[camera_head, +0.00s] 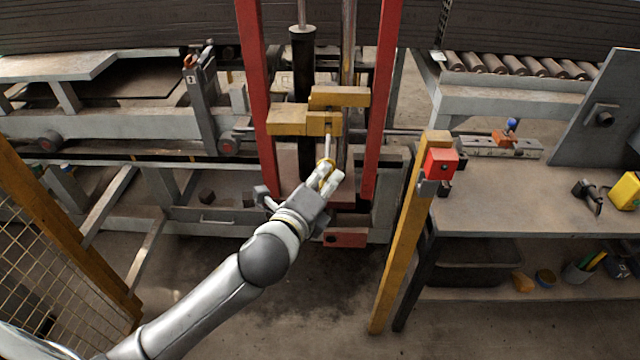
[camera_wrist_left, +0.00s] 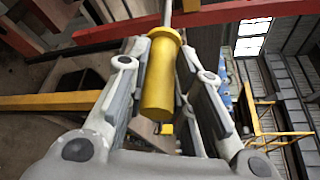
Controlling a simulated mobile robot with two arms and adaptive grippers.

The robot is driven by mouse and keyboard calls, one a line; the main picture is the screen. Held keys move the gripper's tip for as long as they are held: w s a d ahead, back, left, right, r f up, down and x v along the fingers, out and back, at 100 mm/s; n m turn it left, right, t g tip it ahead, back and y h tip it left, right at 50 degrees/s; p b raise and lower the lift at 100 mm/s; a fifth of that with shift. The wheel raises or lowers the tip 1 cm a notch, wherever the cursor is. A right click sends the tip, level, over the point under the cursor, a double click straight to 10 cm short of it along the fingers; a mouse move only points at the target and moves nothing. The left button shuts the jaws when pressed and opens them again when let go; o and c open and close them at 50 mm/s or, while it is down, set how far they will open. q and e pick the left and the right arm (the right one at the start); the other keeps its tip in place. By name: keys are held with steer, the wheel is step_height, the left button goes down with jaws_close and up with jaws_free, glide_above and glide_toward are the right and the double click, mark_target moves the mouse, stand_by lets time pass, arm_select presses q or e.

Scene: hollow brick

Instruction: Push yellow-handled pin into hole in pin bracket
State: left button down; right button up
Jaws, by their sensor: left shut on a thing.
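The pin has a yellow handle (camera_wrist_left: 160,75) and a thin metal shaft (camera_head: 328,145). My left gripper (camera_head: 328,175) is shut on the yellow handle, which sits between its fingers in the left wrist view. In the head view the shaft points up from the gripper toward the yellow pin bracket (camera_head: 322,123) between two red posts. The shaft's upper end meets or overlaps the bracket's lower part; I cannot tell whether it is in the hole. The hole itself is hard to make out. My right gripper is not in view.
Red posts (camera_head: 256,100) and (camera_head: 385,90) stand on both sides of the bracket. A yellow post with a red switch box (camera_head: 441,163) stands right of the arm. A workbench (camera_head: 510,205) with tools is at the right. A mesh fence (camera_head: 50,250) is at the left.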

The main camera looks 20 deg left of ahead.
arm_select(q)
steer(key=shift+s+d+f+n, duration=0.15)
steer(key=shift+f+n, duration=0.15)
steer(key=shift+f, duration=0.15)
steer(key=shift+s+d+f+n, duration=0.1)
steer(key=shift+s+f+n, duration=0.05)
steer(key=shift+f+n, duration=0.2)
steer(key=shift+a+f+t, duration=0.15)
steer(key=shift+f+t, duration=0.05)
steer(key=shift+t, duration=0.1)
steer(key=shift+w+a, duration=0.2)
steer(key=shift+w, duration=0.1)
steer(key=w, duration=0.3)
steer(key=shift+w+a+f+b, duration=0.1)
steer(key=shift+w+a+b, duration=0.05)
steer(key=shift+a+b, duration=0.2)
steer(key=shift+w+a, duration=0.3)
steer(key=shift+w, duration=0.35)
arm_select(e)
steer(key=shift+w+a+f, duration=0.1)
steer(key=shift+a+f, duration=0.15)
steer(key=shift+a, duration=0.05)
arm_select(q)
steer(key=shift+s, duration=0.1)
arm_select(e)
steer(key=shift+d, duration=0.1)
